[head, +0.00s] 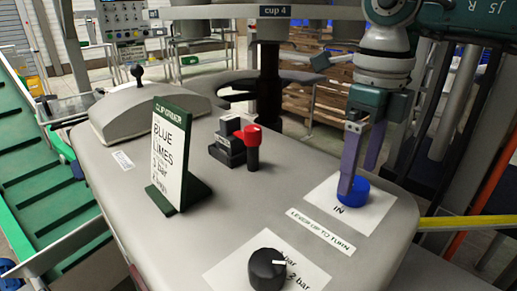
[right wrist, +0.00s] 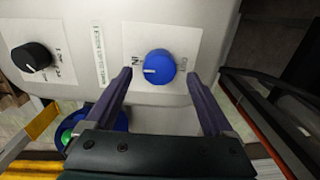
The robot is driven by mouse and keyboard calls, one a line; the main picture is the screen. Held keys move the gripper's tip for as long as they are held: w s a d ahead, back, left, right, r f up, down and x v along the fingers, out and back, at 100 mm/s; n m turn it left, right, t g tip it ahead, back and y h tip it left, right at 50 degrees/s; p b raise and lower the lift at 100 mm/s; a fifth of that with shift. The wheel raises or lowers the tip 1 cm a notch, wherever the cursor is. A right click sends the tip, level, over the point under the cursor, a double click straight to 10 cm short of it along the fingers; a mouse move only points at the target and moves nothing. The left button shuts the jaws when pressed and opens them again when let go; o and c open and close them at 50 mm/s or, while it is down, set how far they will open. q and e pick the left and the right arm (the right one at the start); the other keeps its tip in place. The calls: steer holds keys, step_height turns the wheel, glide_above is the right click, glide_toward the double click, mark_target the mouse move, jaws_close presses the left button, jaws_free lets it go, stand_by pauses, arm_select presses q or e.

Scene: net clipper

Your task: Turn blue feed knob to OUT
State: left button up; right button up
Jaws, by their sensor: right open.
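The blue feed knob (head: 359,189) sits on a white label plate at the right end of the grey console, with "IN" printed beside it. In the right wrist view the knob (right wrist: 159,66) has a white pointer mark on its left side, towards "IN". My right gripper (head: 358,180) points down at the knob, its purple fingers open. In the right wrist view its fingertips (right wrist: 159,74) are spread to the left and right of the knob, with gaps on both sides. In the head view the near finger covers part of the knob. My left gripper is not in view.
A red-capped lever (head: 252,147) stands upright mid-console, near a strip reading "LEVER UP TO TURN" (head: 320,231). A black knob (head: 267,270) marked in bar is at the front. A green-framed sign (head: 173,158) stands at left.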

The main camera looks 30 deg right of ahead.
steer(key=shift+f, duration=1.2)
steer(key=c, duration=1.4)
